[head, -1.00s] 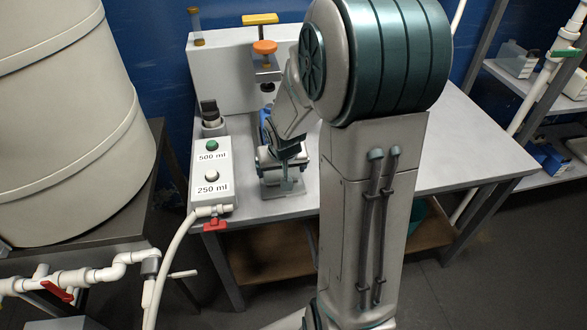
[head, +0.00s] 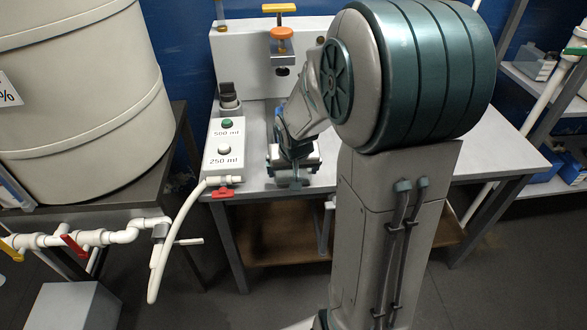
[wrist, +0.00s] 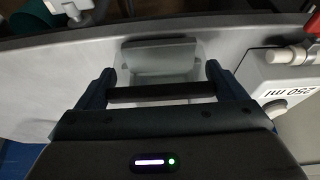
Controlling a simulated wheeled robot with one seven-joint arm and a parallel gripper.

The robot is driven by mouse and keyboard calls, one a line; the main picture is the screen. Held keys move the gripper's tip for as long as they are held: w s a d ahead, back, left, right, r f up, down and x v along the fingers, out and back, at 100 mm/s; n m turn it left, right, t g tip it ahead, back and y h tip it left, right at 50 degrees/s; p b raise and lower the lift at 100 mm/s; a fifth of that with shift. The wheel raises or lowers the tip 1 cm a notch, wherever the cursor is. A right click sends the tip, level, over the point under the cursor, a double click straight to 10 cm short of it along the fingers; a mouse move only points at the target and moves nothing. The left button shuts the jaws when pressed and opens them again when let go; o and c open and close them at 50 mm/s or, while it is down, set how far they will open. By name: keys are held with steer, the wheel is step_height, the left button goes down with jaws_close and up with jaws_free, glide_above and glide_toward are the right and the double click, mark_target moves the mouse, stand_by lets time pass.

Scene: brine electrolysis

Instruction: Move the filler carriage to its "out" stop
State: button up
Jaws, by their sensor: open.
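My gripper (wrist: 160,74) is open, its two blue fingers pointing toward the table's front edge in the wrist view. A pale grey block (wrist: 160,57), which looks like the filler carriage, lies between and just beyond the fingertips. A dark bar (wrist: 160,93) spans the gap between the fingers; I cannot tell whether it touches them or what it belongs to. In the head view my gripper (head: 293,152) is low over the bench, right of the button box. A small grey piece (head: 291,179) shows below it near the front edge. Much of the carriage and any stop marks are hidden.
The button box (head: 224,143), labelled 500 ml and 250 ml, stands close left of my gripper. A red-handled valve (head: 222,194) with a hose is at the bench front. A clamp with an orange knob (head: 282,33) rises behind. The bench (head: 470,150) is clear at right.

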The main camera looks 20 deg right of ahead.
steer(key=o, duration=1.1)
steer(key=shift+s+a, duration=0.1)
steer(key=shift+a, duration=0.1)
steer(key=shift+d+r, duration=0.1)
steer(key=shift+d, duration=0.05)
steer(key=p+v, duration=0.2)
steer(key=v, duration=1.1)
steer(key=shift+s+a+r, duration=0.15)
steer(key=shift+a+r, duration=0.1)
steer(key=shift+r, duration=0.05)
